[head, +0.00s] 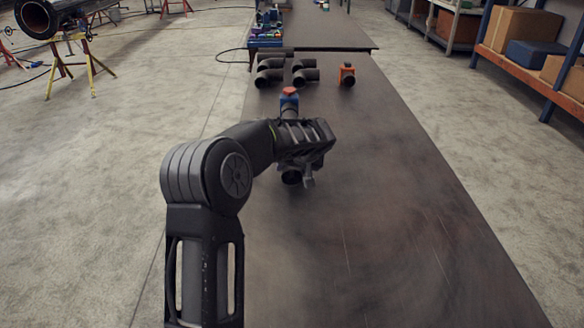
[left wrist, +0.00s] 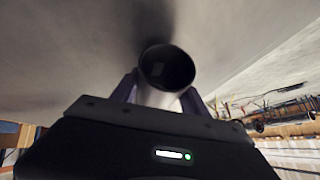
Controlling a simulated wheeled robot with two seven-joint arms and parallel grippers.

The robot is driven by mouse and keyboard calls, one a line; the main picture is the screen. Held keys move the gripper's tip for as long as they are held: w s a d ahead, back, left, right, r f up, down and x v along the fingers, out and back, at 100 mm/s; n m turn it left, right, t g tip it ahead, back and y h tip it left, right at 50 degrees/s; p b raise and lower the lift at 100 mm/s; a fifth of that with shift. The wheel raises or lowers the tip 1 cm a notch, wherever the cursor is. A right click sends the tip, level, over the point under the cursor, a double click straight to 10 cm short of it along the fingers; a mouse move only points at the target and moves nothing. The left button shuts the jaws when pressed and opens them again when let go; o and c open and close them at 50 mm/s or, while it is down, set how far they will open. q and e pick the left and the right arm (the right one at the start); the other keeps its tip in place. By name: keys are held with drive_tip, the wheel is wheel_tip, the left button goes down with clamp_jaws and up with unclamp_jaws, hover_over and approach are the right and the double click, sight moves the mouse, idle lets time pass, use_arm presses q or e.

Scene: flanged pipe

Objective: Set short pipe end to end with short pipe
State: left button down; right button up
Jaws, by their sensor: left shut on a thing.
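A short dark pipe (left wrist: 167,67) is gripped between the two fingers of my left gripper (left wrist: 160,90), its round open end facing the left wrist camera. In the head view, my left gripper (head: 303,178) is low over the table, and the pipe's dark end (head: 291,178) shows under the wrist. The gripper and arm hide most of this pipe. A blue stand with an orange-red top (head: 289,101) is just behind the wrist; I cannot tell whether it holds a second short pipe. My right gripper is in neither view.
The long dark table (head: 400,225) is clear to the right and in front. Several dark pipe elbows (head: 270,75) lie farther back. An orange fitting (head: 347,74) stands to their right. A blue bin (head: 266,42) stands at the far back left.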

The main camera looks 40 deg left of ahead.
use_arm(q)
drive_tip(key=shift+f, duration=0.1)
drive_tip(key=c, duration=0.6)
unclamp_jaws()
drive_tip(key=shift+r, duration=0.2)
drive_tip(key=shift+d+r, duration=0.15)
drive_tip(key=b+v, duration=0.1)
drive_tip(key=v, duration=1)
drive_tip(key=shift+s+d+r, duration=0.15)
drive_tip(key=shift+s, duration=0.05)
